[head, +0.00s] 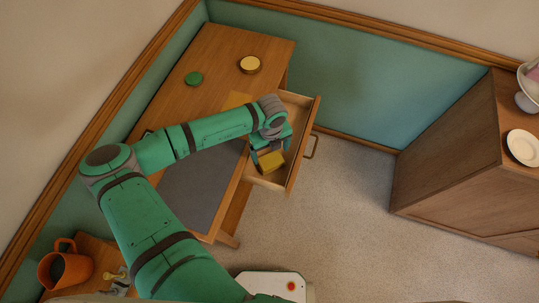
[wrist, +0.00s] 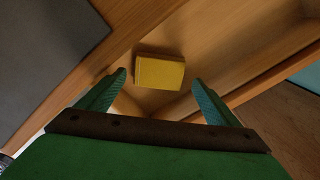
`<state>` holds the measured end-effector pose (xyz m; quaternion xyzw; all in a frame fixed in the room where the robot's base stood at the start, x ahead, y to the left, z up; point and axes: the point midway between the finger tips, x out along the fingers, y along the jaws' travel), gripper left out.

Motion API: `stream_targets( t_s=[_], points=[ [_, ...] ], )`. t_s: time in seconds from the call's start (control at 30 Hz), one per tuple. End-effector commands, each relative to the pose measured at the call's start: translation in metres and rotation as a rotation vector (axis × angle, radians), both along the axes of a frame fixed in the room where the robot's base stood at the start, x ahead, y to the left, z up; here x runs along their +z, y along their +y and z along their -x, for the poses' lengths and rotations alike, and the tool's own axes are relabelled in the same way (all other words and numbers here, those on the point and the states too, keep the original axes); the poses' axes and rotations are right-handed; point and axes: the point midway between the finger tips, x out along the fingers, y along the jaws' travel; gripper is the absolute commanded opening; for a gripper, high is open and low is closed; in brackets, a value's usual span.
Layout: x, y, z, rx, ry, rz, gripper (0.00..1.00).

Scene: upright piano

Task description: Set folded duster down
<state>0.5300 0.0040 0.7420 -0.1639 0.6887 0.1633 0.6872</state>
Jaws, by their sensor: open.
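The folded duster is a yellow block-like bundle (head: 271,161) inside the open drawer (head: 297,149) of the wooden desk. In the wrist view the duster (wrist: 160,71) lies on the drawer floor, close to the desk-side wall. My gripper (head: 267,162) is over the drawer, pointing down. In the wrist view my gripper (wrist: 158,82) is open, with one green finger at each side below the duster. The fingers appear apart from the duster, and nothing shows between their tips except drawer floor and the duster beyond.
An orange mug (head: 65,267) stands lower left. A wooden cabinet (head: 455,165) with a white plate (head: 523,147) is at right.

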Motion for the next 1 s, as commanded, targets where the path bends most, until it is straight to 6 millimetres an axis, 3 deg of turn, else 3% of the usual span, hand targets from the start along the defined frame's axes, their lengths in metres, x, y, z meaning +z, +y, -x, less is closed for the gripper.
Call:
stream_targets(
  t_s=[0.2, 0.4, 1.0],
  points=[
    [0.044, 0.003, -0.001, 0.004, -0.003, -0.001, 0.85],
    [0.068, 0.004, -0.001, 0.006, -0.001, 0.000, 0.85],
    [0.075, 0.002, 0.000, 0.005, 0.000, -0.001, 0.85]
  ],
)
